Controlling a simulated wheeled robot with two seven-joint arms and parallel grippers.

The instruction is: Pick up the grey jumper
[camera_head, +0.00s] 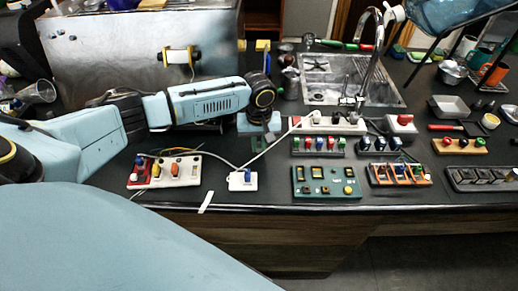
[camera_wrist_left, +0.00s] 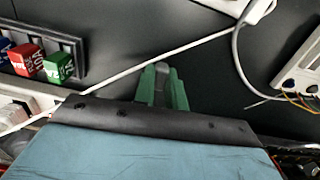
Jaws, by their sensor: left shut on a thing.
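My left gripper (camera_head: 268,138) reaches in from the left and points down at the dark bench, left of the relay boards. In the left wrist view its two green fingers (camera_wrist_left: 163,88) are shut on a small grey piece, the grey jumper (camera_wrist_left: 162,70), whose top shows between the fingertips. In the head view the jumper is too small to make out. I cannot tell whether it touches the bench. My right gripper is not in view.
A white cable runs close by the fingers to a white switch box (camera_head: 242,181). A cream board (camera_head: 165,172) lies to the left, a fuse block (camera_head: 318,146) and green board (camera_head: 327,183) to the right. The sink (camera_head: 340,75) is behind. Bare bench lies around the fingers.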

